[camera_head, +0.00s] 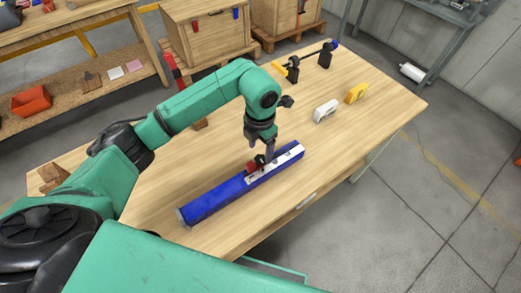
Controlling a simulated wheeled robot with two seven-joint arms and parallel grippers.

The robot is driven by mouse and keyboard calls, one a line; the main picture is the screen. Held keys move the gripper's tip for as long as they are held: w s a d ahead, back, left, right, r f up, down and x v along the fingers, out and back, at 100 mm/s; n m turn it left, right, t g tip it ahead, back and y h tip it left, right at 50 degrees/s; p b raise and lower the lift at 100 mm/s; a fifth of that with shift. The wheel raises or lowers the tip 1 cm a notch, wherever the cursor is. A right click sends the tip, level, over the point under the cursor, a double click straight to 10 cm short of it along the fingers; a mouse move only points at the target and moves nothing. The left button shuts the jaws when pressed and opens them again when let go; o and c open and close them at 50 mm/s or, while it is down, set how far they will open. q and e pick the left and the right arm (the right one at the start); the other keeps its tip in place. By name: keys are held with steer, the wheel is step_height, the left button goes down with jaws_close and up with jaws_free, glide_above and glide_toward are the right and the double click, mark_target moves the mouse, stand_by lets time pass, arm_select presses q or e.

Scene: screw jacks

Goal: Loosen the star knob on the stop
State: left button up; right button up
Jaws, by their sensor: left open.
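A long blue bar (215,199) lies diagonally on the wooden table, with a white scale strip (289,155) along its far right part. A small red piece (251,167), which looks like the stop, sits on the bar near the middle. My left gripper (264,162) points down at the bar just right of the red piece. It is open. The star knob cannot be made out; the gripper may cover it. Whether the fingers touch anything is too small to tell. My right gripper is not in view.
A white block (325,111) and a yellow block (356,93) stand at the table's right. A dark rod on supports (307,58) is at the back. Wooden pieces (52,175) lie at the left. Wooden crates (207,30) stand behind the table.

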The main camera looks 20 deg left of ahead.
mark_target(261, 157)
arm_select(q)
step_height(261, 157, down, 2)
steer(key=shift+f, duration=0.25)
steer(key=shift+d+f, duration=0.15)
steer(key=shift+f, duration=0.1)
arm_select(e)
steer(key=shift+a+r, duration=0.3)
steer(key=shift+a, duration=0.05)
arm_select(q)
jaws_close()
